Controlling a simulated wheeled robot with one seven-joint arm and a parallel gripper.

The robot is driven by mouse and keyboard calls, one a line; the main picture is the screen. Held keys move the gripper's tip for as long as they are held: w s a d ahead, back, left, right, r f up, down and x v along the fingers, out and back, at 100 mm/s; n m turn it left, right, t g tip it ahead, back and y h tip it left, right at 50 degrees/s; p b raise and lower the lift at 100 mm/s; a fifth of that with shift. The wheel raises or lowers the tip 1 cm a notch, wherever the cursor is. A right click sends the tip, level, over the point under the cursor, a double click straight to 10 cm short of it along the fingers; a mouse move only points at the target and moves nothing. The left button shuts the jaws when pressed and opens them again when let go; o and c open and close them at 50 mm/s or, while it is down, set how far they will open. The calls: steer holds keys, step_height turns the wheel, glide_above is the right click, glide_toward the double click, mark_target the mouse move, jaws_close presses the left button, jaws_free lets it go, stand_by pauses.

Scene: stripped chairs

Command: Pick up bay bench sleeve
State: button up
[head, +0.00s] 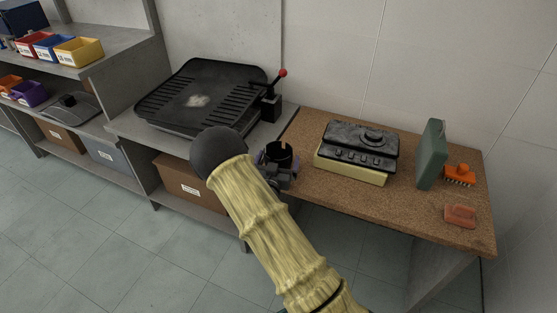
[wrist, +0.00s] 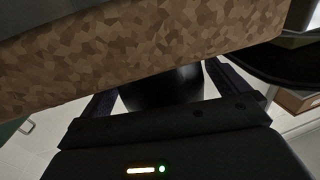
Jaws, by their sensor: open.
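The bench sleeve looks to be the short black open-topped cylinder (head: 279,152) at the left front edge of the cork-topped bench. In the wrist view a dark round body (wrist: 165,90), likely the same sleeve, lies between my two fingers. My gripper (head: 272,167) is at the sleeve, partly hidden behind my arm in the head view. Its jaws are open, with one finger on each side of the dark body in the wrist view. I cannot tell whether either finger touches it. The sleeve's lower part is hidden.
The cork-topped bench (head: 408,217) also holds a black control box on a yellow base (head: 357,152), a green upright block (head: 431,154), an orange brush (head: 460,174) and an orange block (head: 460,215). A black grill-like plate (head: 203,94) with a red-knobbed lever (head: 277,83) stands left.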

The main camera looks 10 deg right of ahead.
steer(key=c, duration=0.9)
step_height(320, 180, up, 28)
steer(key=p, duration=0.5)
